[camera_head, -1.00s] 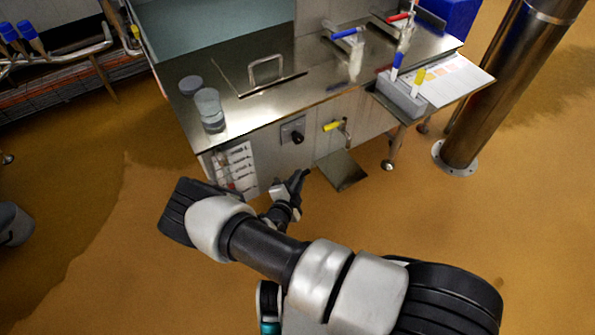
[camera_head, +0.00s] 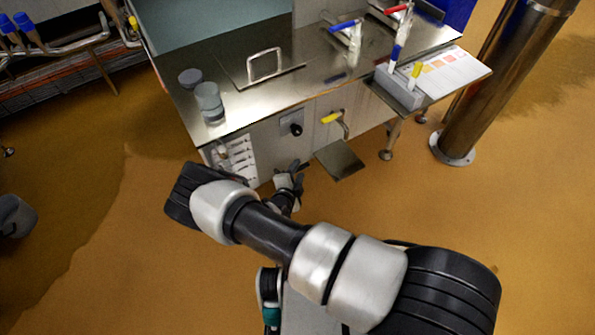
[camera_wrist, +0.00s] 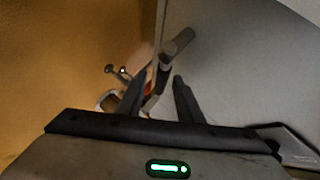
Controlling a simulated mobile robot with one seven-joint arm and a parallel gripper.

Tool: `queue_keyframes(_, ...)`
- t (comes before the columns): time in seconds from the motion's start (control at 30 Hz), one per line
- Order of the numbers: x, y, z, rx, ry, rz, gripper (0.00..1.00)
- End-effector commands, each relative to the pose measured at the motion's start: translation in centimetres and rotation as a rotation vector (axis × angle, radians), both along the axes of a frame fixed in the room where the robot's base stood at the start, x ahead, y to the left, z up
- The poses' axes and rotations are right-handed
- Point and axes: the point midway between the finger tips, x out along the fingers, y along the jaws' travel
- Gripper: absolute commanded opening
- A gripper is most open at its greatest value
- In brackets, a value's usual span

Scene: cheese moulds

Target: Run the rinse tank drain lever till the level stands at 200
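The rinse tank (camera_head: 262,150) is a steel-topped unit. On its front are a yellow-handled lever (camera_head: 331,118) and, to its left, a black knob (camera_head: 295,130). No label shows which is the drain lever. My gripper (camera_head: 299,168) is low in front of the tank, below the knob. In the wrist view my gripper (camera_wrist: 158,88) has two dark fingers apart, with no held object visible between them. A grey cylindrical handle (camera_wrist: 178,42) is just beyond the fingertips; I cannot tell which control it is. No level reading at 200 is legible.
A white panel with small fittings (camera_head: 238,154) is at the tank's left front. A plate (camera_head: 340,160) juts out below the yellow lever. A grey holder (camera_head: 399,93) stands on the right shelf. A steel post (camera_head: 480,90) stands at right.

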Motion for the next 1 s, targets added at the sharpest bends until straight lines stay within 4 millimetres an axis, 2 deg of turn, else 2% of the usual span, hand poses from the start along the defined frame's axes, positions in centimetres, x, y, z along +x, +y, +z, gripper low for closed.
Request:
queue_keyframes(0.27,0.0,0.0,0.1,-0.001,-0.002,0.0,0.33)
queue_keyframes(0.43,-1.4,0.4,1.0,-0.001,-0.002,0.002,0.33)
queue_keyframes(1.0,-12.9,3.1,6.4,0.0,0.0,0.002,0.33)
